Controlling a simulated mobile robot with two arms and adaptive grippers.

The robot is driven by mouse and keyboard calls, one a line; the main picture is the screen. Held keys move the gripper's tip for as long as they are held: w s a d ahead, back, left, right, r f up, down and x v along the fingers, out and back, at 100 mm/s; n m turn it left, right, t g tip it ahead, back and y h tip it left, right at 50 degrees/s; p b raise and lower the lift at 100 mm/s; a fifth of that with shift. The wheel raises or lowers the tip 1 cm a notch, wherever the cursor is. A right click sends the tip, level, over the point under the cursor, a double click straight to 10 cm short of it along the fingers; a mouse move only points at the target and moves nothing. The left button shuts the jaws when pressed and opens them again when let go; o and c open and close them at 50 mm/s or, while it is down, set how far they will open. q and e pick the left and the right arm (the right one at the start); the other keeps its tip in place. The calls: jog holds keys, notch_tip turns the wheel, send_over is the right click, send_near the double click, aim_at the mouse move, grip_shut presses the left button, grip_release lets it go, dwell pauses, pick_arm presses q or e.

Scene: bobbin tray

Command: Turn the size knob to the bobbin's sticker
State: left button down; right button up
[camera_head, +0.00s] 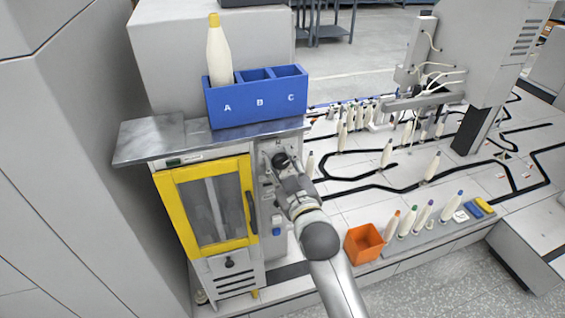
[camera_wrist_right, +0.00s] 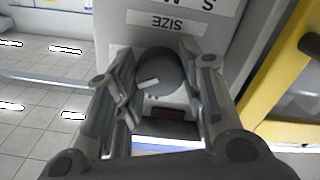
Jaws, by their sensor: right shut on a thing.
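The size knob (camera_wrist_right: 160,72) is a dark round knob with a white pointer line, on the grey machine panel beside an upside-down SIZE label (camera_wrist_right: 166,20). In the right wrist view its pointer lies to the left and slightly down. My right gripper (camera_wrist_right: 158,80) is shut on the knob, one finger on each side. In the head view the knob (camera_head: 281,159) shows just beyond the gripper (camera_head: 284,170). A cream bobbin (camera_head: 218,55) with a yellow tip (camera_head: 214,20) stands upright in compartment A of the blue tray (camera_head: 256,113). My left gripper is not in view.
The machine's yellow-framed door (camera_head: 180,212) with a dark handle is left of my right arm. An orange bin (camera_head: 364,243) and several bobbins with coloured tips stand on a ledge to the right. Compartments B and C look empty.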

jog(key=shift+f, duration=0.15)
jog(key=o, duration=1)
jog(key=shift+s, duration=0.1)
jog(key=v, duration=1.2)
